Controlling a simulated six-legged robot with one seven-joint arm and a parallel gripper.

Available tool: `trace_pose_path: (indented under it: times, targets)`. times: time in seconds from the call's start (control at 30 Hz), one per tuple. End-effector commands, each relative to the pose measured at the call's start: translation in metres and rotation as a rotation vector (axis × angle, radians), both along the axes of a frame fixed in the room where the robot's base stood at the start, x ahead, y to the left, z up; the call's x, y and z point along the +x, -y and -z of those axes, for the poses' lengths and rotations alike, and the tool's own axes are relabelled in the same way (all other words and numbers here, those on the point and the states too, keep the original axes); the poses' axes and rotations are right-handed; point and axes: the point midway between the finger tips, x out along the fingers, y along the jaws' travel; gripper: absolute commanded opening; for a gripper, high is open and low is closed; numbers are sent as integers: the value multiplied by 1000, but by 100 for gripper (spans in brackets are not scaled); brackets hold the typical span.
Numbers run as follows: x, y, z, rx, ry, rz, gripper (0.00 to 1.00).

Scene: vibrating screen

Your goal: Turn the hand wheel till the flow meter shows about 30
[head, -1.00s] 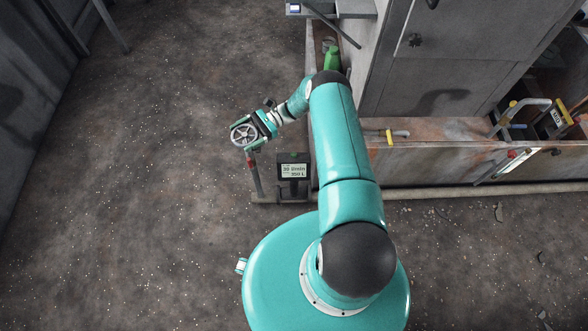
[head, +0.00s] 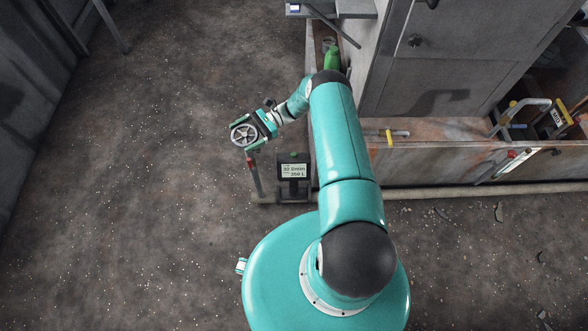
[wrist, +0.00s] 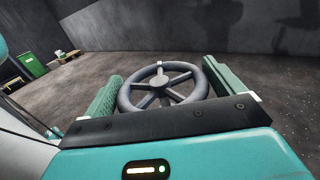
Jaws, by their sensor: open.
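The grey spoked hand wheel (head: 243,135) stands on a post with a red part, left of my arm in the head view. My gripper (head: 247,136) is at the wheel, with its fingers open on either side of the rim. In the wrist view the wheel (wrist: 160,81) sits between the two green fingers, and small gaps seem to show beside the rim; contact is hard to tell. The flow meter (head: 293,171) is a dark box with a lit screen, just right of the post. Its small upper line seems to read about 32, with 350 L below.
A rusty low wall with a pipe (head: 470,190) along its foot runs to the right. A grey cabinet (head: 440,85) stands behind it. A green bottle (head: 332,58) is beyond my arm. The floor (head: 150,200) at left is open. A green bin (wrist: 30,65) shows in the wrist view.

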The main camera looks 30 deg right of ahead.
Motion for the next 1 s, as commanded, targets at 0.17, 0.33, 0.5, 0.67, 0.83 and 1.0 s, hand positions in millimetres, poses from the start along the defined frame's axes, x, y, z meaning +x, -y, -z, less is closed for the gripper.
trace_pose_path:
  times: [0.17, 0.33, 0.5, 0.67, 0.83, 1.0]
  targets:
    - [1, 1, -13, 0, 1, 1, 94]
    - [1, 1, -25, -1, 1, 1, 94]
    - [1, 1, -37, -1, 1, 1, 94]
    - [0, 1, -49, -1, 1, 1, 94]
    - [0, 0, -58, 0, 0, 0, 94]
    - [0, 0, -59, 0, 0, 0, 94]
